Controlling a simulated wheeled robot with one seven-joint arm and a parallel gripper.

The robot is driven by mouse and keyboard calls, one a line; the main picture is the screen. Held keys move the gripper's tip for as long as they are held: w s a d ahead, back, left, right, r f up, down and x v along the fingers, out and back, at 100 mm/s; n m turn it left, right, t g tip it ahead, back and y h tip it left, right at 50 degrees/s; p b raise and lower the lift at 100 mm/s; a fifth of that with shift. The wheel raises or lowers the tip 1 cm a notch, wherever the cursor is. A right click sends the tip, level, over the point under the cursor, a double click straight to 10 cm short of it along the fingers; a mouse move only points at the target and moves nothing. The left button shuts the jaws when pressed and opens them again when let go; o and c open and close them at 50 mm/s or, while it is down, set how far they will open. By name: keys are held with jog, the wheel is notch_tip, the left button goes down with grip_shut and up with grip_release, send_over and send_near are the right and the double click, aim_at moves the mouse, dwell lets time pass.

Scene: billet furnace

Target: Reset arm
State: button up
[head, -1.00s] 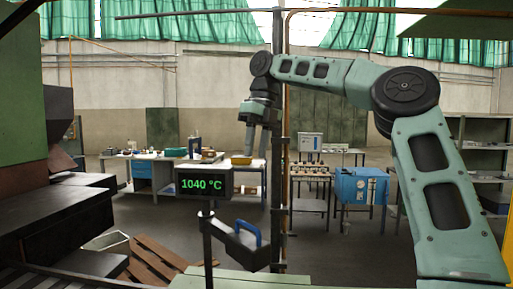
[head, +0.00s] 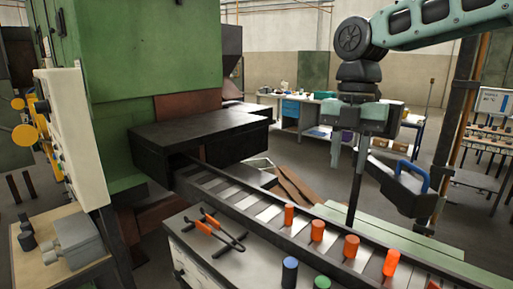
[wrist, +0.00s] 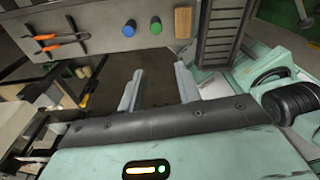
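My gripper (head: 349,152) hangs from my raised arm at the upper right of the head view, fingers pointing down. It is above and beyond the conveyor, in front of a dark post. In the wrist view my gripper (wrist: 159,88) shows two pale green fingers wide apart, with nothing between them. It is open and empty. The fingers appear to touch nothing.
Several glowing orange billets (head: 350,246) stand along the roller conveyor (head: 236,200). Tongs (head: 215,228), a blue cylinder (head: 289,272) and a green cylinder (head: 322,282) are on a front table. The green furnace (head: 105,60) and control panel (head: 75,135) stand left. A blue-handled dark box (head: 398,185) is near my gripper.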

jog(key=s+a+f+m+b, duration=0.1)
jog(key=s+f+m+b, duration=0.2)
jog(key=s+f+m, duration=0.7)
jog(key=s+a+f+m+t+b, duration=0.1)
jog(key=s+a+f+m+b, duration=0.1)
jog(key=s+f+m, duration=0.9)
jog(key=s, duration=0.4)
jog(key=shift+a+f+b, duration=0.25)
jog(key=shift+f+b, duration=0.05)
jog(key=shift+b, duration=0.1)
